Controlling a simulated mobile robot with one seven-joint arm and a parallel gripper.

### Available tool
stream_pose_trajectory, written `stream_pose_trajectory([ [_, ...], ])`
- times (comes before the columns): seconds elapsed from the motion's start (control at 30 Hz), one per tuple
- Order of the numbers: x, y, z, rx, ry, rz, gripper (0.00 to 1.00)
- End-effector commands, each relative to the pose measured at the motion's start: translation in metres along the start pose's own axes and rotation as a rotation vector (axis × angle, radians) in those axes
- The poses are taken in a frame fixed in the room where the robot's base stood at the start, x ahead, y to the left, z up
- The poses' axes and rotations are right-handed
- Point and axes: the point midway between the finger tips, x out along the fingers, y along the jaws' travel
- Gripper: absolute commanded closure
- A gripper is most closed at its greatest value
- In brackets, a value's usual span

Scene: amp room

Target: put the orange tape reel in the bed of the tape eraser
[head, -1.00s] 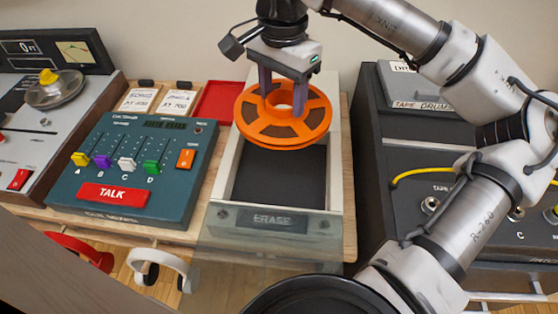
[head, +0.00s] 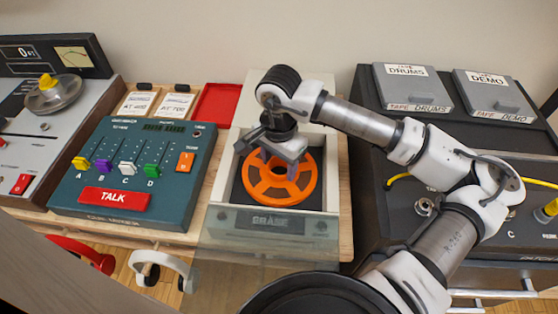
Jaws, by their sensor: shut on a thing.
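The orange tape reel (head: 283,194) lies flat, or nearly so, within the dark bed of the tape eraser. The tape eraser (head: 217,196) is a pale box with a recessed bed and an ERASE label on its front. My gripper (head: 282,172) is over the far part of the reel, shut on it. The fingertips are mostly hidden by the gripper body. Whether the reel rests fully on the bed floor cannot be told.
The teal talk panel (head: 128,210) stands left of the eraser, with an empty red tray (head: 217,105) behind. A dark patch unit (head: 390,150) with two tape boxes stands to the right. Two headphones hang below the table's front edge. A clear panel slopes below the eraser's front.

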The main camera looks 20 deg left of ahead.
Motion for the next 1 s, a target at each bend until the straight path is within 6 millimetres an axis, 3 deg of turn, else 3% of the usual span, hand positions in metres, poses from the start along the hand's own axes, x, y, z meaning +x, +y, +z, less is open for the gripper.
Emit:
stream_pose_trajectory([
  [0.47, 0.0075, 0.0, -0.0004, 0.0, 0.002, -0.001, 0.78],
  [0.5, 0.0068, 0.0001, -0.0003, 0.0, 0.001, 0.0, 0.42],
  [0.63, 0.0062, 0.0001, -0.0002, 0.0, 0.001, 0.0, 0.25],
  [1.0, 0.0029, 0.0001, -0.0001, 0.0, 0.0, 0.0, 0.23],
])
